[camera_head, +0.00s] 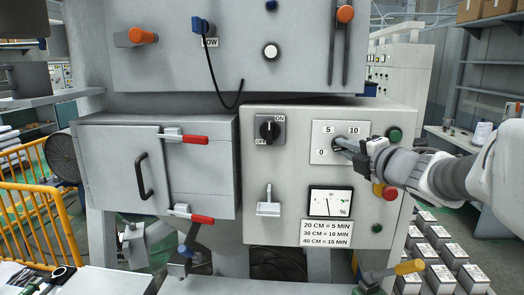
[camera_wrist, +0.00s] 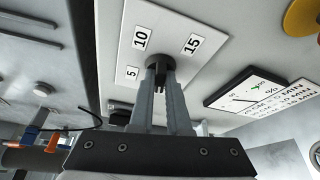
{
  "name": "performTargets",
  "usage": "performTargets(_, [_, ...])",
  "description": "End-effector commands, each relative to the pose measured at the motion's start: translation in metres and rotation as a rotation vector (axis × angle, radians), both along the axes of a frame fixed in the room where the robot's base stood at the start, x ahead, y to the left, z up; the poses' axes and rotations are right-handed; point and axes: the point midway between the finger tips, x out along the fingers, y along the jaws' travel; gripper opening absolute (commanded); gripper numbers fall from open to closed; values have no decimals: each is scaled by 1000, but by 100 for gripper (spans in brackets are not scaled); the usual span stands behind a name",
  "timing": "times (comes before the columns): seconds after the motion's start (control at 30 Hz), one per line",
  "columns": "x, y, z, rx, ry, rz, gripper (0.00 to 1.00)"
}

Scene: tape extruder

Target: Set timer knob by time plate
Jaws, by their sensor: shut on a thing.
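The timer knob (camera_wrist: 157,62) is a small dark round knob on a white dial plate (camera_head: 319,154) on the grey control panel. My gripper (camera_head: 346,146) reaches in from the right and is shut on the knob; its two grey fingers (camera_wrist: 162,78) pinch it in the wrist view. The head view shows dial labels 0, 5 and 10; the wrist view shows 5, 10 and 15. Where the knob points cannot be told. The time plate (camera_head: 327,233) below reads 20 CM = 5 MIN, 30 CM = 10 MIN, 40 CM = 15 MIN.
A percent gauge (camera_head: 330,202) sits under the dial. A red button (camera_head: 389,193) is close below my wrist. An ON/OFF switch (camera_head: 270,130) and a metal toggle (camera_head: 268,203) are to the left. A door with red latches (camera_head: 194,139) is further left.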

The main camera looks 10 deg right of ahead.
Motion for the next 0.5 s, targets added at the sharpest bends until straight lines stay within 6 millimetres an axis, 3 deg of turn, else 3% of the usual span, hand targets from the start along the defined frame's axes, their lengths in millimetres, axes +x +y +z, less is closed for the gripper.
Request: performTargets(0.5, [0,0,-9,482,-99,0,0])
